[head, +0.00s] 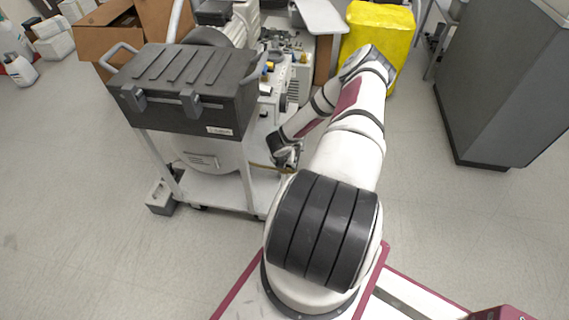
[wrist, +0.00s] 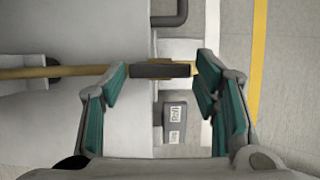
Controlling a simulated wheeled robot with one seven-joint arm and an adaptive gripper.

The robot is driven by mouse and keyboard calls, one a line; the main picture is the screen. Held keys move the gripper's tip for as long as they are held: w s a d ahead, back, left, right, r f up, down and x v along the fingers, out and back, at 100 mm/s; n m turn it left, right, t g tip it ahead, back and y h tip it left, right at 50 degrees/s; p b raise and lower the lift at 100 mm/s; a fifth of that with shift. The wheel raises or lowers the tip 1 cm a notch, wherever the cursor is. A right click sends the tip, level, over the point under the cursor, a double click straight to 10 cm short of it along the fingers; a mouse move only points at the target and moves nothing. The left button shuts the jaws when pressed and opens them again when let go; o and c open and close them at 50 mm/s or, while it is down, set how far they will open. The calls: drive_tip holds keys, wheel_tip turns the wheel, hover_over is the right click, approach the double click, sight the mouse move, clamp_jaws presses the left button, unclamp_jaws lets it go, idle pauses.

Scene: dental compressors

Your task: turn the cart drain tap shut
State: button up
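In the wrist view the cart drain tap has a dark, flat lever handle (wrist: 160,71) on a brass body at the end of a brass pipe (wrist: 55,72) coming from the left. The handle lies lengthwise in line with the pipe. My gripper (wrist: 163,78) is open, with its teal-padded fingertips on either side of the handle. A gap shows at each side, and I see no clear contact. In the head view my gripper (head: 285,155) is low beside the cart (head: 225,188); the tap cannot be made out there.
A black toolbox (head: 185,85) sits on top of the cart, above a white tank (head: 207,150). A grey labelled box (wrist: 175,124) shows below the tap. A yellow-covered object (head: 380,35) stands behind my arm, and a grey cabinet (head: 500,80) at right.

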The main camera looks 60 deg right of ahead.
drive_tip(key=shift+o, duration=0.5)
drive_tip(key=v, duration=1.2)
